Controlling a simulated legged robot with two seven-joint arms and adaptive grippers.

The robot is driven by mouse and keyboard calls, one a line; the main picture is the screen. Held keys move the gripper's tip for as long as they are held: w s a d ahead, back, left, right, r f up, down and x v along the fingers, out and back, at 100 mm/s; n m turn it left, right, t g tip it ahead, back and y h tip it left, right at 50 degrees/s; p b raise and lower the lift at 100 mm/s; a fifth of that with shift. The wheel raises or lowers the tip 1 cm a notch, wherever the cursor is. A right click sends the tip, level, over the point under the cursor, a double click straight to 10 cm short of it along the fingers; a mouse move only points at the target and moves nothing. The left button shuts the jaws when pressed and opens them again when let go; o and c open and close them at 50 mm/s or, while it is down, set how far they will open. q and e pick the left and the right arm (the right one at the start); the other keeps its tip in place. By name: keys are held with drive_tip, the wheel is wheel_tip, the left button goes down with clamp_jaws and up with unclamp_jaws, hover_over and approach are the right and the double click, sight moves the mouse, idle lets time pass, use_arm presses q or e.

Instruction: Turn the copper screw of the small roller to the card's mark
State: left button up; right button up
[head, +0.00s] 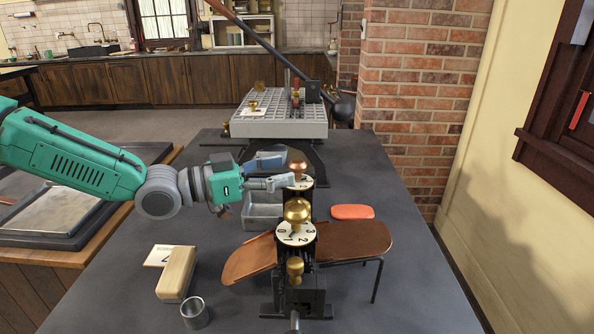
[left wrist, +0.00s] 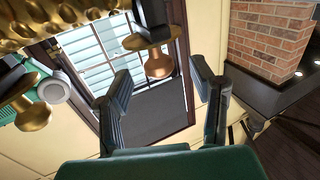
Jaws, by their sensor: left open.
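The copper screw (head: 297,168) stands on top of a black roller post, above a white dial (head: 299,183). My left gripper (head: 282,171) is open, its fingers reaching from the left to the copper screw. In the left wrist view the copper knob (left wrist: 158,65) shows between the tips of the open fingers (left wrist: 160,75), with a gap on each side. A larger brass screw (head: 297,210) with a numbered dial (head: 296,233) stands nearer. The card (head: 160,255) lies at the left, partly under a wooden block (head: 176,273); its mark is too small to read. The right gripper is not in view.
Curved brown trays (head: 355,240) flank the near roller. A grey metal tin (head: 262,222), orange-red pad (head: 352,211) and metal cup (head: 195,313) are on the dark table (head: 400,290). A slotted grey plate (head: 280,126) with a long lever stands behind. The right table area is clear.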

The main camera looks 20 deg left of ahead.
sight(297, 168)
use_arm(q)
drive_tip(key=shift+x, duration=1.95)
drive_tip(key=shift+r, duration=0.1)
clamp_jaws()
drive_tip(key=shift+t, duration=0.3)
